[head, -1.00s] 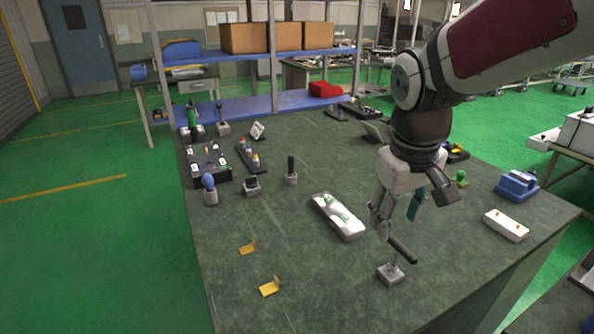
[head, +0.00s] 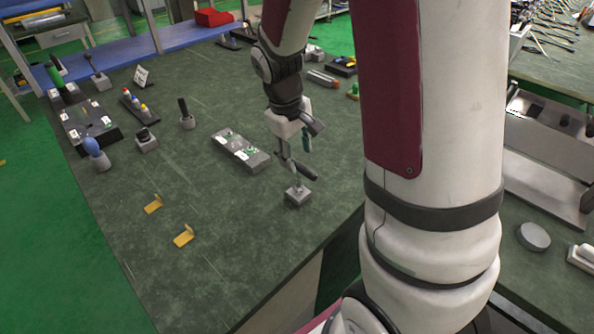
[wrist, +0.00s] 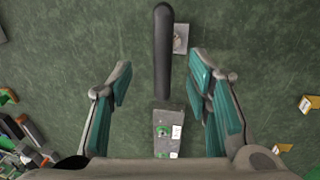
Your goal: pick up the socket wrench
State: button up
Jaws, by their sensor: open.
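The socket wrench (head: 303,171) shows as a black handle lying roughly level above a small grey block (head: 298,194), near the right edge of the dark green table. In the wrist view the black handle (wrist: 163,50) runs down the middle, with the grey block (wrist: 180,38) partly beside and below it. My gripper (head: 295,153) points down over the handle's far end and is open. In the wrist view my gripper's teal-padded fingers (wrist: 163,80) stand on either side of the handle's near end, apart from it. The wrench's head is hard to make out.
A grey tray (head: 240,151) with green and white parts lies just left of my gripper. Two yellow brackets (head: 183,236) lie at the front left. Several upright tools and a black rack (head: 88,124) stand farther left. The table between is clear.

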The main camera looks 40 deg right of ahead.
aim_at(298, 164)
jog(key=shift+d+f, duration=0.2)
jog(key=shift+f, duration=1.2)
jog(key=shift+d+f, duration=0.15)
jog(key=shift+f, duration=1.25)
grip_shut()
